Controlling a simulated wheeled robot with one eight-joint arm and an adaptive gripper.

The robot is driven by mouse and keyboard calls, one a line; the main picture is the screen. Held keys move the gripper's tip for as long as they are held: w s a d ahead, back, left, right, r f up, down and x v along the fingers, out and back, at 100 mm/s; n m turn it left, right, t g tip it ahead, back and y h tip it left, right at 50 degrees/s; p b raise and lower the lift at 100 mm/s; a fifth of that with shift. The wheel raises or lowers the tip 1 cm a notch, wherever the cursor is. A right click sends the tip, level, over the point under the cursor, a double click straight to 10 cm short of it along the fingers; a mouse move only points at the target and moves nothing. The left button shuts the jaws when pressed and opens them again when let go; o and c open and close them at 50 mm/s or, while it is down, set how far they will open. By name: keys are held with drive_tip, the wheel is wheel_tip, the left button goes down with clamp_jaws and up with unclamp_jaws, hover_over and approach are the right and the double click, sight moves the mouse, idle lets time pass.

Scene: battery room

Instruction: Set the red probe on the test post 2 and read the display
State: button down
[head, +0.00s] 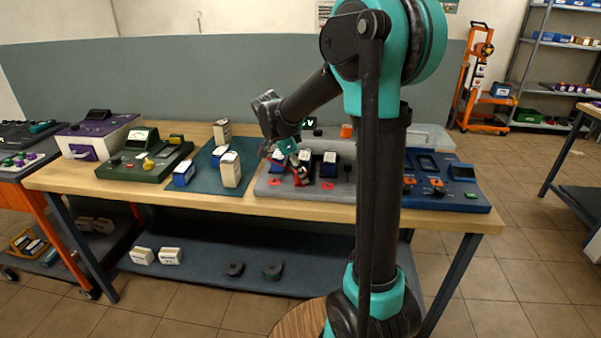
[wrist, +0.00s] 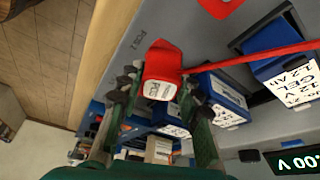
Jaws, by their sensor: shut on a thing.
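My gripper (wrist: 158,95) is shut on the red probe (wrist: 163,68), a red block with a white label, in the wrist view. A red cable (wrist: 250,58) runs from it to the right. In the head view my gripper (head: 289,163) is low over the grey test board (head: 262,189). Red pads show on the board's front edge, one at the left (head: 273,183) and one further right (head: 328,185).
Blue-and-white batteries (wrist: 216,100) stand close beside my gripper on the board. A teal mat (head: 205,165) with more batteries and a green meter unit (head: 145,160) lie to the left. A blue device (head: 455,190) stands at the right of the wooden table (head: 300,209).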

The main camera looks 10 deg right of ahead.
drive_tip(key=shift+f, duration=0.55)
drive_tip(key=c, duration=1.3)
unclamp_jaws()
drive_tip(key=shift+v, duration=5.5)
